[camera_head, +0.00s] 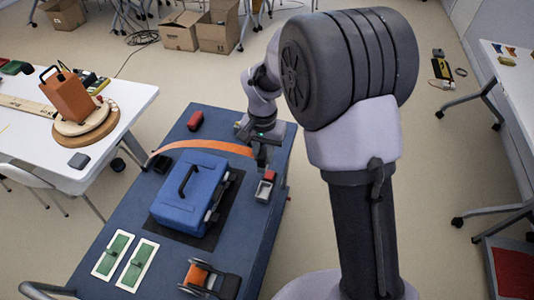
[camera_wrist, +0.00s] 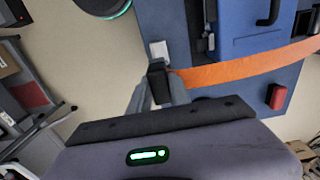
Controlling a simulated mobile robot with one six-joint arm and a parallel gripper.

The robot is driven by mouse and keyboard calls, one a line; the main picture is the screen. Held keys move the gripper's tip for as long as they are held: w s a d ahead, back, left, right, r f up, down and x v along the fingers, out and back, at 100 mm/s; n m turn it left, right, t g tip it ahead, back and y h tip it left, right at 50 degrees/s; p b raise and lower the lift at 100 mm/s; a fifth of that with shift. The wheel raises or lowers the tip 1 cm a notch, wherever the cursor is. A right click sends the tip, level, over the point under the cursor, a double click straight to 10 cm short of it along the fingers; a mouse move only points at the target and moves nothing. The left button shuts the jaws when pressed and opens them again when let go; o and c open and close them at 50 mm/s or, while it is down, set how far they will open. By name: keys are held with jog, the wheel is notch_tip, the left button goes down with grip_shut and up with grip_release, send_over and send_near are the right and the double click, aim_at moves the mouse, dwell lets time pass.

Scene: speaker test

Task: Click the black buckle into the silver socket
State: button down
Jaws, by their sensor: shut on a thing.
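My gripper (camera_head: 263,162) is shut on the black buckle (camera_wrist: 157,78), held between the two fingers in the wrist view (camera_wrist: 158,92). The orange strap (camera_head: 205,146) runs from the buckle across the blue bench; it also shows in the wrist view (camera_wrist: 240,69). The silver socket (camera_head: 264,190), with a red part (camera_head: 270,175), stands near the bench's right edge, just in front of my gripper. A pale silver piece (camera_wrist: 159,50) shows just beyond the buckle in the wrist view, probably the socket. I cannot tell whether buckle and socket touch.
The blue case (camera_head: 188,195) with a black handle lies on a dark mat, left of the socket. A red block (camera_head: 195,120) lies at the bench's back; it also shows in the wrist view (camera_wrist: 277,97). Two green-and-white panels (camera_head: 138,262) and an orange-and-black device (camera_head: 207,279) lie in front.

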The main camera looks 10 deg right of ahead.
notch_tip(320, 180, down, 13)
jog(key=b, duration=0.9)
jog(key=shift+r, duration=0.15)
jog(key=shift+f+b, duration=1.2)
jog(key=shift+f, duration=0.55)
dwell(0.8)
dwell(0.3)
jog(key=c, duration=1.1)
grip_release()
notch_tip(320, 180, up, 8)
jog(key=p, duration=0.6)
